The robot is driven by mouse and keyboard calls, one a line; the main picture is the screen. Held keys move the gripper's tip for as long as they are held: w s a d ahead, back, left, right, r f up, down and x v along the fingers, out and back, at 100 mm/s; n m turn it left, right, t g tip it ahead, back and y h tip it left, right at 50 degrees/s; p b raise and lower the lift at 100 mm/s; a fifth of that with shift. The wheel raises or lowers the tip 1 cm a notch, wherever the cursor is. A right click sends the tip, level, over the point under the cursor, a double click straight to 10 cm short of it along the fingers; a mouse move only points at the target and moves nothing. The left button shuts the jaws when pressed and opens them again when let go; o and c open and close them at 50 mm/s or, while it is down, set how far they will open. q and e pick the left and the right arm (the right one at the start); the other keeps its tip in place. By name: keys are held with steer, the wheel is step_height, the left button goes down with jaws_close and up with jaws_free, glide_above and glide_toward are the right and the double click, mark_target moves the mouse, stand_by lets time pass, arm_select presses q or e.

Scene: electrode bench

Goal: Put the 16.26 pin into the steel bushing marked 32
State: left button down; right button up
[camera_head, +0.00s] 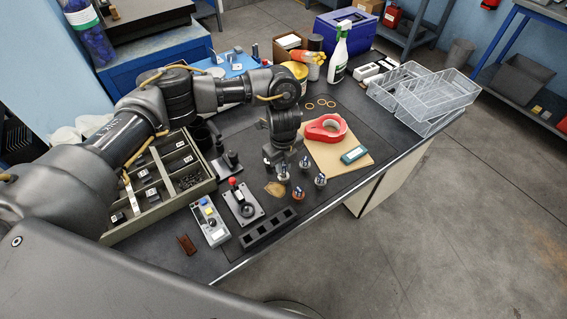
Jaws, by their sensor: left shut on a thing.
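My left gripper (282,160) points down over the front middle of the bench, just behind a group of small round metal pieces. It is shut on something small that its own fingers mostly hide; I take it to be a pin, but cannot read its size. The small metal pieces with bluish tops stand upright: one at the back (304,163), one at the right (320,181) and a copper-coloured one in front (298,194). Another metal piece (283,173) is right under the gripper. Their markings are too small to read, so I cannot tell which is 32. My right gripper is out of view.
A black slotted block (268,230), a red-knobbed lever plate (241,203) and a grey button box (210,222) lie at the front edge. A compartment tray (208,187) is left. A red tape dispenser (326,128) and a spray bottle (339,55) are behind; clear bins (440,95) stand right.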

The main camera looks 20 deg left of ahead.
arm_select(q)
steer(key=shift+f+b, duration=0.8)
steer(key=shift+f, duration=0.5)
steer(key=c, duration=1.2)
jaws_free()
steer(key=shift+c, duration=0.2)
step_height(320, 180, up, 11)
steer(key=shift+f, duration=0.1)
